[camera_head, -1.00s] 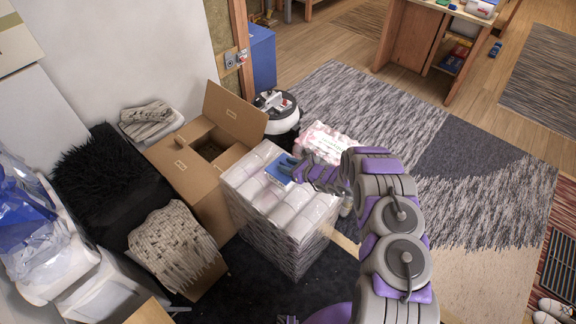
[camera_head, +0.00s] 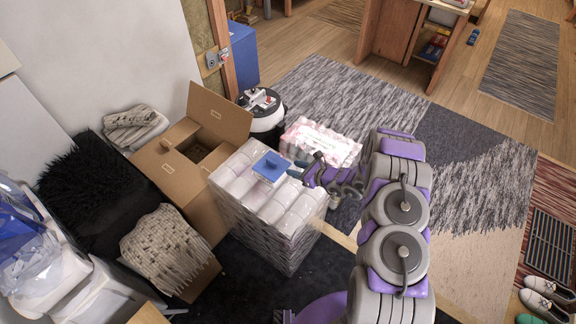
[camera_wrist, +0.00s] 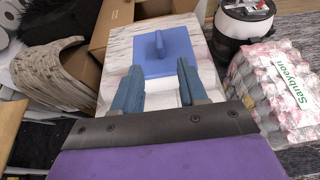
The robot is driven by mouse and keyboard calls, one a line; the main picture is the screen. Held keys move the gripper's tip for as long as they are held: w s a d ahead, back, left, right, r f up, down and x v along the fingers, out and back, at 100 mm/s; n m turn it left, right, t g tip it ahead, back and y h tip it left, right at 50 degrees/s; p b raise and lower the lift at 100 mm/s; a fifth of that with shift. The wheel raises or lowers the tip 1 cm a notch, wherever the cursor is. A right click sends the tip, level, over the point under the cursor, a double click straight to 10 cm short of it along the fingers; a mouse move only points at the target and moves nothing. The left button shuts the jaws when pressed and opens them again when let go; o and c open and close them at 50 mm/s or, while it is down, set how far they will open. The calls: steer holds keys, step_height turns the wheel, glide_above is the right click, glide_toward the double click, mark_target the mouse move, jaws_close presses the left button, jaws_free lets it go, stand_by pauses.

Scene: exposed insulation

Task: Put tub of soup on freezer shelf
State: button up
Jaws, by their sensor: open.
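A blue square thing with a small raised handle (camera_head: 271,166) lies on top of a wrapped stack of white rolls (camera_head: 264,215). It may be a lid on a pale tub, but I cannot tell. In the wrist view the blue thing (camera_wrist: 165,57) is just ahead of my gripper (camera_wrist: 158,70). My gripper is open, with its two blue-grey fingers apart and nothing between them. In the head view my gripper (camera_head: 299,167) is just right of the blue thing, over the stack. I cannot make out any soup label or a freezer shelf.
An open cardboard box (camera_head: 188,146) stands left of the stack. A round black-and-white appliance (camera_head: 264,112) is behind it. A pink-and-white wrapped pack (camera_head: 321,143) is behind the gripper. Free rug and floor (camera_head: 470,150) lie to the right.

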steer(key=shift+s+d+r, duration=0.15)
steer(key=shift+s+d, duration=0.1)
steer(key=shift+s, duration=0.05)
steer(key=s+a+r+n+g, duration=0.3)
steer(key=s+r+n, duration=0.25)
steer(key=r, duration=0.35)
steer(key=s+a+r+n+g+y, duration=0.1)
steer(key=s+a+r+n+g, duration=0.25)
steer(key=s+r, duration=0.4)
steer(key=s+a+r+n+g, duration=0.3)
steer(key=s+r+n, duration=0.2)
steer(key=r, duration=0.5)
steer(key=s+d+r+n+g+h, duration=0.1)
steer(key=s+d+r+n+h, duration=0.25)
steer(key=s, duration=0.45)
steer(key=s+d+r+n+g+h, duration=0.1)
steer(key=s+d+r+n+h, duration=0.2)
steer(key=s, duration=0.6)
steer(key=s+d+r+n+h, duration=0.1)
steer(key=s+d+n+h, duration=0.1)
steer(key=s+d, duration=0.3)
steer(key=s+d+r+n+t+h, duration=0.1)
steer(key=s+d+n+h, duration=0.2)
steer(key=s+d, duration=0.3)
steer(key=shift+s+r, duration=0.2)
steer(key=shift+r, duration=0.1)
steer(key=shift+s+d, duration=0.2)
steer(key=shift+d, duration=0.25)
